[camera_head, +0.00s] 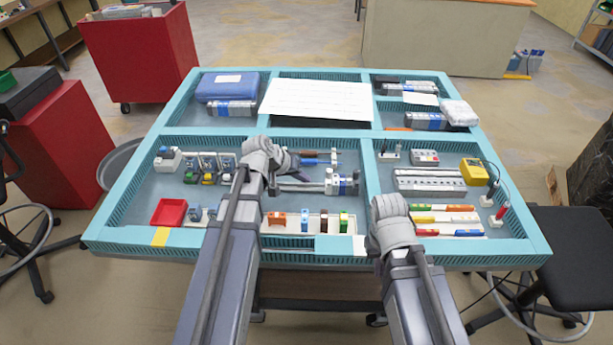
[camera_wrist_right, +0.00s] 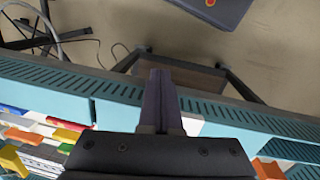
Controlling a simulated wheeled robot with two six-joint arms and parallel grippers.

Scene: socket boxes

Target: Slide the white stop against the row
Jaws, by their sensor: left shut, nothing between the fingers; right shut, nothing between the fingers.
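A white block with a blue top (camera_head: 168,158) sits at the left of the front left compartment, beside a row of small grey modules (camera_head: 208,167) with green, yellow and blue parts. Another white and blue block (camera_head: 342,183) is at that compartment's right side. I cannot tell which white piece is the stop. My left gripper (camera_head: 305,184) is shut and empty, its fingers pointing right near this second block; contact is unclear. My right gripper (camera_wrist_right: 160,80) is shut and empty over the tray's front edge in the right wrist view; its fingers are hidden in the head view.
A white rail (camera_head: 262,228) with spaced orange, blue, brown and green blocks lies along the front. A red bin (camera_head: 169,212) stands front left. The right compartment holds coloured strips (camera_head: 446,219) and a yellow meter (camera_head: 474,171). Teal walls (camera_head: 369,160) divide the tray.

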